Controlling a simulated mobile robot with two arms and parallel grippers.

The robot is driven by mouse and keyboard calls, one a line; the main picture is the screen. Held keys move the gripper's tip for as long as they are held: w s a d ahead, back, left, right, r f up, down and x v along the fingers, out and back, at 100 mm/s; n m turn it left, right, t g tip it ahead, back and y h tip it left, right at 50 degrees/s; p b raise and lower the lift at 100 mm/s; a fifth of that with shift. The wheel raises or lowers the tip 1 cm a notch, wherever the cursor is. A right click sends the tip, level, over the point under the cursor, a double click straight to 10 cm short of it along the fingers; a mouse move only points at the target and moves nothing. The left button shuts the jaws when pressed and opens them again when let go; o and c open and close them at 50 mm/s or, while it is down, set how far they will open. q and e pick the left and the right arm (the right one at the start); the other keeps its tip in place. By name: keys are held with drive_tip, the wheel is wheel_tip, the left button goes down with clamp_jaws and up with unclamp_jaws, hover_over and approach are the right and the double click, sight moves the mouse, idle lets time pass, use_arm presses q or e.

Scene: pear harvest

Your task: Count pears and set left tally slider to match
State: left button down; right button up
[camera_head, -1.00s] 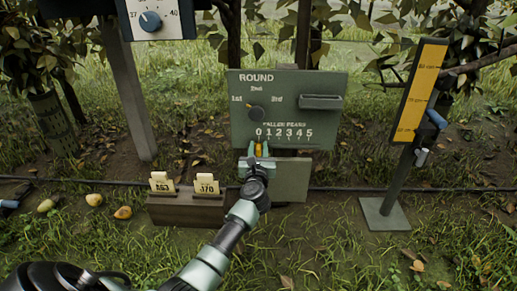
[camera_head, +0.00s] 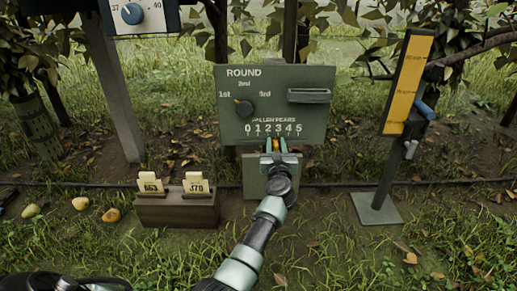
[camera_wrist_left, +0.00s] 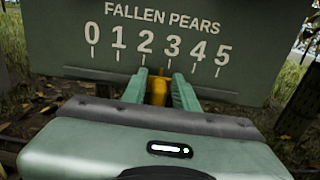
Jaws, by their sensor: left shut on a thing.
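The green board (camera_head: 315,120) carries a FALLEN PEARS scale from 0 to 5; the scale also shows in the wrist view (camera_wrist_left: 120,73). My left gripper (camera_head: 276,146) is shut on the orange tally slider (camera_wrist_left: 158,91) at the board's lower edge. In the wrist view the slider's top is between the 2 and 3 marks, nearer the 3; its lower part is hidden. Three pears lie on the grass at the left: a greenish one (camera_head: 31,210), a yellow one (camera_head: 80,203) and an orange-brown one (camera_head: 111,215). My right gripper is out of view.
A brown holder (camera_head: 178,212) with two cards stands left of my arm. A post with a yellow gauge (camera_head: 408,82) stands at the right on a flat base (camera_head: 377,208). A dial panel (camera_head: 146,17) is at the top left. A dark hose (camera_head: 340,185) crosses the ground.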

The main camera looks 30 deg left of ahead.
use_arm(q)
drive_tip(key=shift+w+d+f, duration=0.15)
drive_tip(key=shift+w+d, duration=0.1)
drive_tip(key=shift+d, duration=0.25)
drive_tip(key=c, duration=1.4)
unclamp_jaws()
drive_tip(key=shift+o, duration=0.2)
